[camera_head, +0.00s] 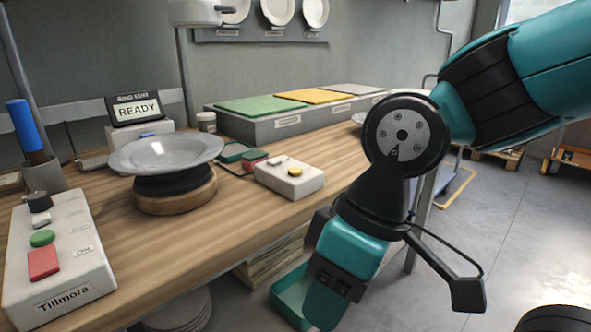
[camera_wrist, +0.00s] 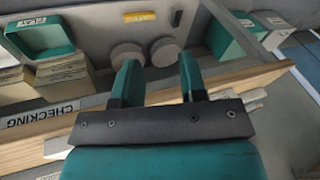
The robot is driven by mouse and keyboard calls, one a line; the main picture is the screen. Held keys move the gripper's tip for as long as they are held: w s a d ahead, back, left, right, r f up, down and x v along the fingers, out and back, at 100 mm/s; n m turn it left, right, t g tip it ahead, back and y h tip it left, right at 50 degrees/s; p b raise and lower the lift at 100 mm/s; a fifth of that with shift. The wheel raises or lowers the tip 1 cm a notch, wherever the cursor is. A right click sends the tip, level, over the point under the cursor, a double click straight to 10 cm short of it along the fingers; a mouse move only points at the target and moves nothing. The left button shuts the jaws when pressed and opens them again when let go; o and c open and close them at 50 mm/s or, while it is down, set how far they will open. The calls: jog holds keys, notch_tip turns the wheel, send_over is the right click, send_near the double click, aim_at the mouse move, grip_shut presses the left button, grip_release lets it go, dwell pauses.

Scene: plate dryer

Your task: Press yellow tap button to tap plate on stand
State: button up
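The yellow button (camera_head: 295,171) sits on a small white box (camera_head: 289,181) near the front edge of the bench. Left of it, a pale plate (camera_head: 165,152) lies face up on a black support (camera_head: 174,183) with a round wooden base (camera_head: 175,197). My gripper (camera_wrist: 159,75) is open, with two teal fingers apart and nothing between them in the wrist view. In the head view it hangs in front of the bench, right of and nearer than the button box, clear of both box and plate. The wrist view does not show the button.
A white control box (camera_head: 58,262) with red and green buttons stands at the front left. A sign (camera_head: 138,108) reads READY. Green and yellow pads (camera_head: 313,96) lie behind. The wrist view shows a wooden edge (camera_wrist: 255,80), teal boxes (camera_wrist: 40,38) and round grey pieces (camera_wrist: 126,54).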

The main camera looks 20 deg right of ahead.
grip_shut()
dwell(1.8)
